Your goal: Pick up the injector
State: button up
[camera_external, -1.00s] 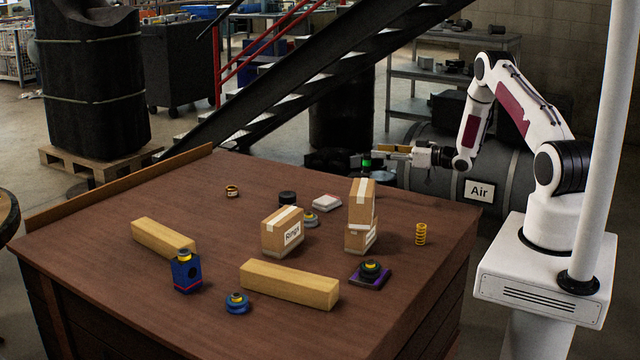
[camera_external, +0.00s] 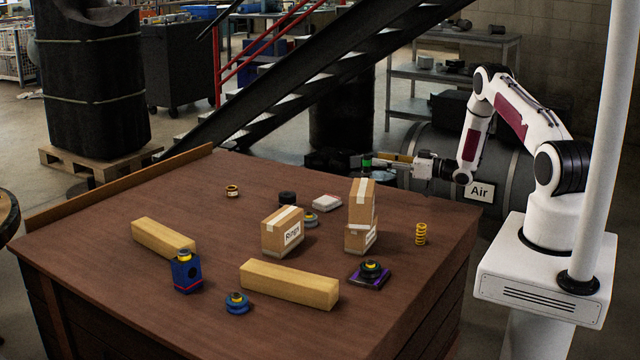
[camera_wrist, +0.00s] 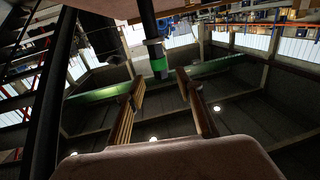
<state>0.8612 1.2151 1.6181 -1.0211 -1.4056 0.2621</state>
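In the wrist view the injector (camera_wrist: 157,60) shows as a black shaft with a silver and a green band, in line with the gap between my fingers. My gripper (camera_external: 380,158) is horizontal, pointing left at the injector. In the wrist view my gripper (camera_wrist: 158,75) has its two fingers apart, with nothing clamped between them. The injector's end is near the fingertips; I cannot tell its exact depth.
A grey "Air" tank (camera_external: 450,160) stands behind my gripper.

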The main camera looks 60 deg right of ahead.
aim_at(366, 172)
jog(key=shift+w, duration=0.35)
jog(key=shift+w, duration=0.1)
jog(key=shift+w+a+f, duration=0.1)
jog(key=shift+w+a, duration=0.1)
jog(key=shift+w, duration=1.05)
jog(key=shift+w+a+f, duration=0.1)
jog(key=shift+w+a, duration=0.1)
jog(key=shift+w, duration=1.05)
jog(key=shift+r, duration=0.15)
grip_shut()
